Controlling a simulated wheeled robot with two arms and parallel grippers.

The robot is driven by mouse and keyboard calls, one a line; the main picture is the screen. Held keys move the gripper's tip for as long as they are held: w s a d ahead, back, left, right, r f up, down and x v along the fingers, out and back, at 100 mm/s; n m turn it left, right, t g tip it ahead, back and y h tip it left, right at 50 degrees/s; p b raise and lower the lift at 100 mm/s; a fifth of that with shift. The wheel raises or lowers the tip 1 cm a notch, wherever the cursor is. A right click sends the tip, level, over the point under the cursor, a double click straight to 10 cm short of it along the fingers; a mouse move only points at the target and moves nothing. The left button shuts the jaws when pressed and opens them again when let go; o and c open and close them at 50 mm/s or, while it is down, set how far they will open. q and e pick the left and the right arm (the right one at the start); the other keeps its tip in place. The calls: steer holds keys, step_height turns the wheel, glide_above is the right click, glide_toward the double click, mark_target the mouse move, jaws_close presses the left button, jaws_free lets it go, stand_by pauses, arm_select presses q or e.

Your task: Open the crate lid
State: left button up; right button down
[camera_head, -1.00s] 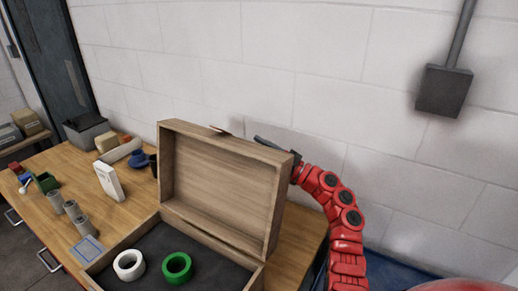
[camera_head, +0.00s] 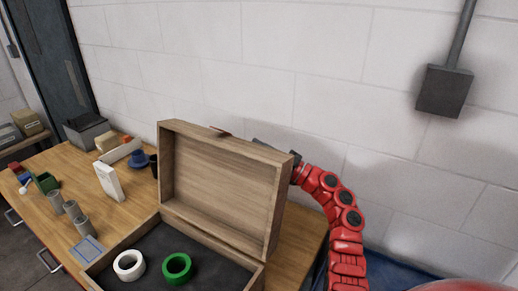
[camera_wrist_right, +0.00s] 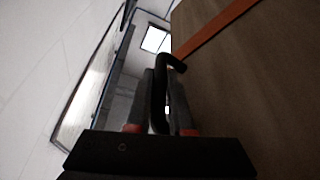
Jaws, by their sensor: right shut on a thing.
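The wooden crate (camera_head: 146,236) stands on the table with its lid (camera_head: 222,185) raised, about upright and leaning slightly back. My right gripper (camera_head: 270,144) is behind the lid's top right edge, and its fingers are mostly hidden by the lid. In the right wrist view my right gripper (camera_wrist_right: 161,100) is shut on a dark curved handle (camera_wrist_right: 172,62), beside the lid's brown outer face (camera_wrist_right: 250,85) with its orange strap. A white tape roll (camera_head: 118,266) and a green tape roll (camera_head: 166,268) lie inside the crate. My left gripper is not in view.
The wooden table (camera_head: 140,204) holds grey cups (camera_head: 77,217), a white box (camera_head: 109,182), a blue cup (camera_head: 138,160) and a grey bin (camera_head: 85,131) left of the crate. A white block wall (camera_head: 300,60) stands close behind. A grey wall box (camera_head: 444,90) hangs at right.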

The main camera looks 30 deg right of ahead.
mark_target(250, 148)
stand_by(0.6)
steer(key=a+r+n+p, duration=0.1)
steer(key=s+a+r+n+p, duration=0.1)
steer(key=s+a+r+n+g+y+p, duration=0.1)
steer(key=a+p, duration=0.1)
steer(key=shift+s+a, duration=0.1)
steer(key=shift+s, duration=0.1)
steer(key=shift+s+a, duration=0.1)
steer(key=shift+a, duration=0.05)
steer(key=c, duration=0.8)
jaws_free()
